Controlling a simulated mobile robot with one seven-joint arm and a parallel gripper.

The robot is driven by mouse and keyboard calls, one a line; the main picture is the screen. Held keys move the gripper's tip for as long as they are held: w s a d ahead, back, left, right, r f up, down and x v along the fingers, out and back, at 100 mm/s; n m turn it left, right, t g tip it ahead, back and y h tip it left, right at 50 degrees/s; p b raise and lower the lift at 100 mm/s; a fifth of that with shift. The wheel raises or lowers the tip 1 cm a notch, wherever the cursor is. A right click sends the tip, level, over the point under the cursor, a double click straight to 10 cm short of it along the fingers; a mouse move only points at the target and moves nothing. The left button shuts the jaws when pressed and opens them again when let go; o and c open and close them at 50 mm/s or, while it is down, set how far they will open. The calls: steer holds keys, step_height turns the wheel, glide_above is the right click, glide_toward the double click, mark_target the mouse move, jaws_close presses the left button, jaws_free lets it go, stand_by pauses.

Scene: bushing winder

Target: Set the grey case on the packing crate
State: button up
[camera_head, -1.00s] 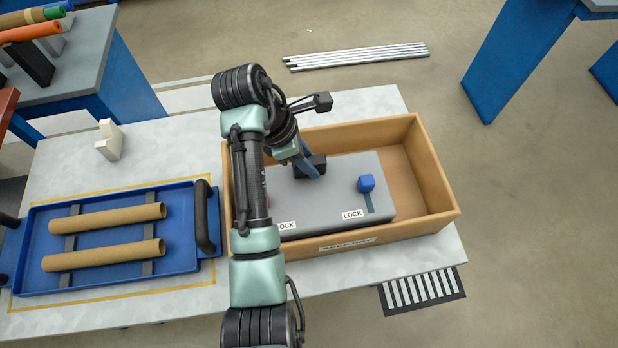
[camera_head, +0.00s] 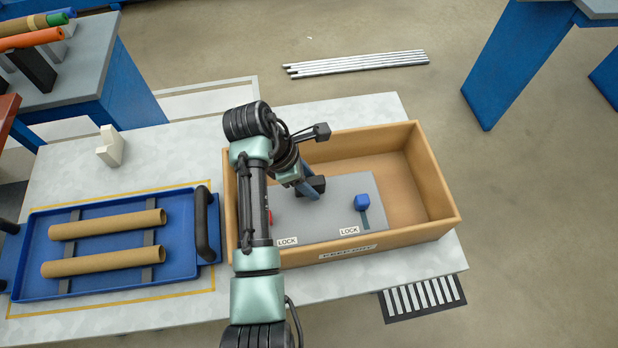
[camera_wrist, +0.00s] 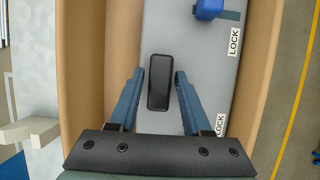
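The grey case (camera_head: 335,205) lies flat inside the wooden packing crate (camera_head: 432,172), toward its left and middle. It has a black handle (camera_wrist: 158,82), two LOCK labels and a blue latch knob (camera_head: 362,202). A red part shows at its left, partly behind my arm. My gripper (camera_wrist: 158,88) is over the case with one finger on each side of the handle. Gaps show between both fingers and the handle, so it is open around it. My arm hides the left end of the case and part of the crate.
A blue tray (camera_head: 185,262) with two cardboard tubes (camera_head: 107,224) lies left of the crate on the pale table (camera_head: 165,160). A cream block (camera_head: 111,148) stands behind it. Inside the crate, free floor shows right of the case. Metal rods (camera_head: 355,64) lie on the floor beyond.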

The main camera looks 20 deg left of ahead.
steer(key=shift+o, duration=0.7)
steer(key=shift+r, duration=0.2)
steer(key=p+v, duration=0.4)
steer(key=v, duration=0.8)
steer(key=shift+w, duration=0.1)
